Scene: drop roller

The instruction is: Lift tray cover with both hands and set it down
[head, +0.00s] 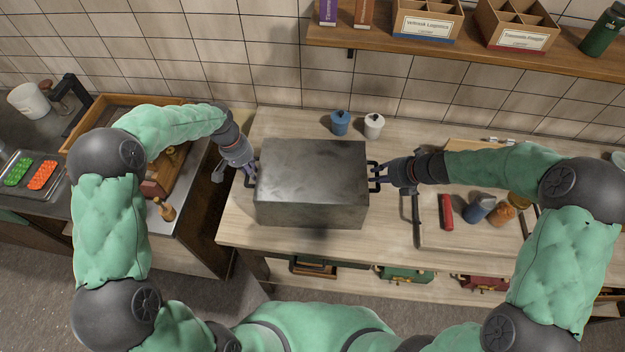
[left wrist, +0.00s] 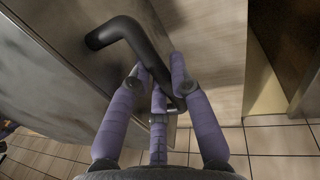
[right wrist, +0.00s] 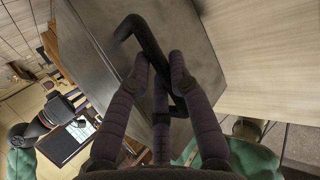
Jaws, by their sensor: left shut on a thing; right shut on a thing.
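The tray cover (head: 312,183) is a grey metal box-shaped cover with a black handle at each end. In the head view it is over the middle of the wooden table, and a shadow shows at its front edge. My left gripper (head: 248,174) is shut on the left handle (left wrist: 125,35); in the left wrist view its purple fingers close around the black bar. My right gripper (head: 382,176) is shut on the right handle (right wrist: 140,30), seen close in the right wrist view. What lies under the cover is hidden.
A blue jar (head: 340,123) and a white jar (head: 374,126) stand behind the cover. A tray (head: 468,240) with a red roll and small jars lies on the right. A shelf (head: 450,55) with boxes runs above. Bare table (head: 300,246) shows in front.

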